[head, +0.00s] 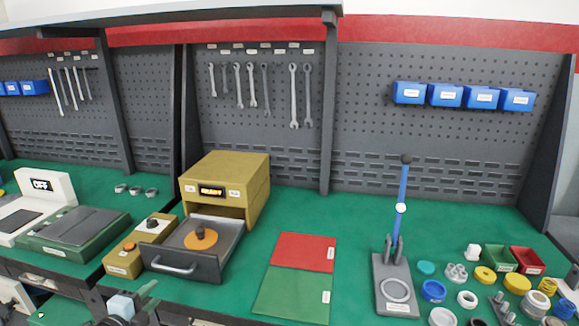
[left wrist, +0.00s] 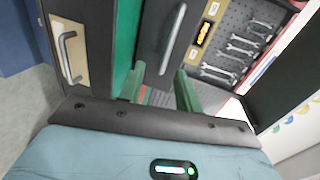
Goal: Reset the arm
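My left gripper (head: 140,297) shows at the bottom edge of the head view, low in front of the bench and below the open drawer (head: 183,264). In the left wrist view its two green fingers (left wrist: 160,80) stand apart with nothing between them, so it is open and empty. It is apart from the drawer handle (head: 172,262), which also shows beyond the fingers in the left wrist view (left wrist: 173,38). My right gripper is in neither view.
A yellow tester (head: 224,180) stands behind its drawer, which holds an orange disc (head: 201,239). A small yellow control box (head: 128,259) is beside it. A red-green mat (head: 290,297), a blue-handled lever press (head: 397,274) and several small parts lie to the right.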

